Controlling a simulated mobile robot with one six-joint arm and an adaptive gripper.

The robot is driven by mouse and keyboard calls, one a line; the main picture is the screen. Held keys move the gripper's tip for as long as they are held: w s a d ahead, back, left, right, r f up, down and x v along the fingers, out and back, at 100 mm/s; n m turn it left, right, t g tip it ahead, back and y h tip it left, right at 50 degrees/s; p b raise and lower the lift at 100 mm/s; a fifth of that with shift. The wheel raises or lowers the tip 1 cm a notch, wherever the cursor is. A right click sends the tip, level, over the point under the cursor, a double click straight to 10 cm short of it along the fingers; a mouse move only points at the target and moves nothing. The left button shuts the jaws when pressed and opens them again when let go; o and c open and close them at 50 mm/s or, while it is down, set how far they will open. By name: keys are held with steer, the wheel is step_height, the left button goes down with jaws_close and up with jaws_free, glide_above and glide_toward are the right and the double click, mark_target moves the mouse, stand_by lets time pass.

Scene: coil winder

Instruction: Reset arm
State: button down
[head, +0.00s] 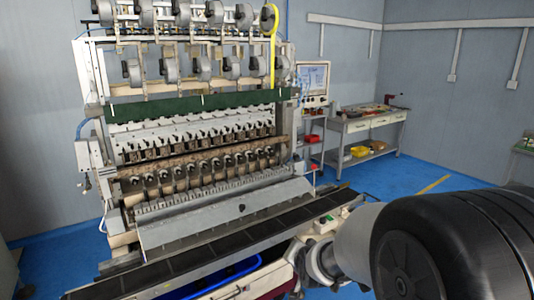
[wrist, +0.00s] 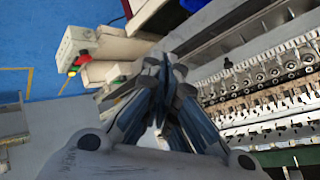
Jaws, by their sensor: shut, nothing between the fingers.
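My gripper (wrist: 165,70) shows in the wrist view, its fingers drawn together with nothing held between them. It points toward the front edge of the coil winder, but I cannot tell its exact distance from it. In the head view my arm fills the lower right, and the gripper itself is not visible there. The coil winder (head: 200,165) stands at centre left in the head view, with rows of spindles and grey motors on top. Its spindle rows also show at the right of the wrist view (wrist: 265,85).
A dark slatted ledge (head: 215,252) runs along the machine's front, above a blue tray (head: 215,282). A control box with red and green buttons (wrist: 85,62) sits at the machine's end. A workbench (head: 365,125) and a monitor (head: 313,80) stand behind. Blue floor (head: 400,177) is open at right.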

steer(key=s+d+r+n+g, duration=0.15)
steer(key=s+r, duration=0.25)
steer(key=s, duration=0.4)
steer(key=s+d+r+n+g, duration=0.1)
steer(key=s+d+r+n, duration=0.2)
steer(key=s, duration=0.6)
steer(key=s+d+r+n+g+h, duration=0.1)
steer(key=s+d+n+g, duration=0.1)
steer(key=s, duration=1.7)
steer(key=shift+r+g, duration=0.15)
steer(key=shift+g, duration=0.3)
steer(key=shift+w, duration=0.1)
